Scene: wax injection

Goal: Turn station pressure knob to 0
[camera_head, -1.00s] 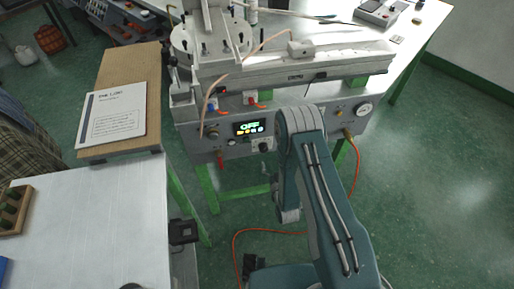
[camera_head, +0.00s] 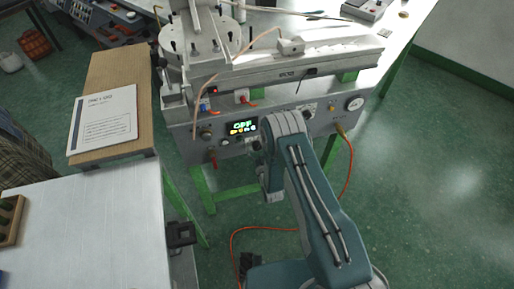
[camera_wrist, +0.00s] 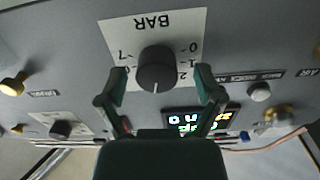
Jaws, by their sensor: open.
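The station pressure knob (camera_wrist: 157,68) is a round black knob on a white plate (camera_wrist: 125,32) marked BAR, seen upside down in the wrist view. Numbers 0, 1 and 2 show at its right and 7 at its left. Its white pointer line points down in the picture, toward my gripper. My gripper (camera_wrist: 160,90) is open, with one green finger on each side of the knob, apart from it as far as I can see. In the head view my arm (camera_head: 320,205) reaches to the station front panel (camera_head: 318,125) and hides my gripper.
A white push button (camera_wrist: 260,92) and brass fittings (camera_wrist: 14,84) stick out nearby. A table (camera_head: 90,235) stands at left.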

